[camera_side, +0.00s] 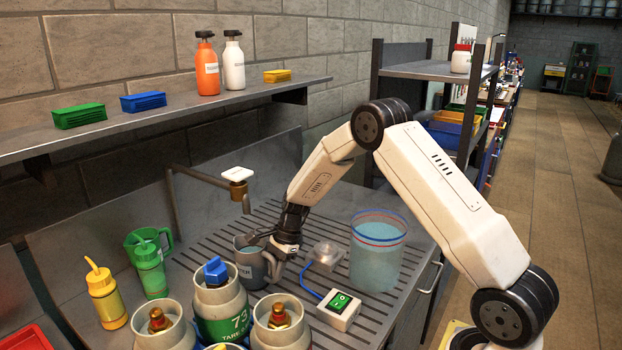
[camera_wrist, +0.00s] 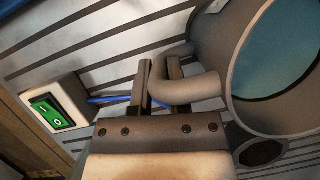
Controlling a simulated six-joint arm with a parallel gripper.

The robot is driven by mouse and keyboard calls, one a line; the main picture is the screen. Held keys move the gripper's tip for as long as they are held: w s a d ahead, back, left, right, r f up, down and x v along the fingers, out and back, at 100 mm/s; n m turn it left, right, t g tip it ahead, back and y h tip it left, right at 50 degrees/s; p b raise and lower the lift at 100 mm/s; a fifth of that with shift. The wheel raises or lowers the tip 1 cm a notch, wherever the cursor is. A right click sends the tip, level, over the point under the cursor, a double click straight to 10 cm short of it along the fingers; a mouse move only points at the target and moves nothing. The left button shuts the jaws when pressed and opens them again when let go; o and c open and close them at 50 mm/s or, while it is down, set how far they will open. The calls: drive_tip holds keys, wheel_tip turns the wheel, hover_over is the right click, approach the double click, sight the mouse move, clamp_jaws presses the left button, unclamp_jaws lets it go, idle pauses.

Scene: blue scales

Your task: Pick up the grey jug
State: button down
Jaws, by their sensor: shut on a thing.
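The grey jug (camera_side: 250,264) stands on the slatted metal bench in the side view, partly behind the blue-valved cylinder. In the wrist view the jug (camera_wrist: 218,42) is at the right, with bluish liquid showing inside its round mouth. Its curved handle (camera_wrist: 185,90) comes toward my gripper. My gripper (camera_side: 278,255) is at the jug's right side in the side view. In the wrist view the two dark fingers of my gripper (camera_wrist: 158,85) are shut on the handle. Whether the jug's base touches the slats is hidden.
A clear container of bluish liquid (camera_side: 378,252) stands right of my gripper. A green-switch box (camera_side: 339,309) with a blue cable is in front.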

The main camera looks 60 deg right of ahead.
drive_tip(key=shift+r, duration=0.15)
drive_tip(key=shift+r, duration=4.9)
drive_tip(key=shift+w, duration=0.1)
drive_tip(key=w+d+f+n+g, duration=0.1)
drive_tip(key=w+d+f+n, duration=0.15)
drive_tip(key=d+f, duration=0.35)
drive_tip(key=s+d+r+n+g+h, duration=0.1)
drive_tip(key=d+r+n+g, duration=0.2)
drive_tip(key=d+r+n, duration=0.65)
drive_tip(key=s+a+r+n+t+h, duration=0.2)
drive_tip(key=a+n, duration=0.5)
drive_tip(key=n, duration=0.9)
drive_tip(key=s+a+r+n+t+h, duration=0.1)
drive_tip(key=a+r+n+t+h, duration=0.3)
drive_tip(key=n, duration=1.3)
drive_tip(key=a, duration=0.4)
drive_tip(key=shift+s+a+r+n, duration=0.2)
drive_tip(key=shift+s+r+n, duration=0.1)
drive_tip(key=shift+s, duration=0.05)
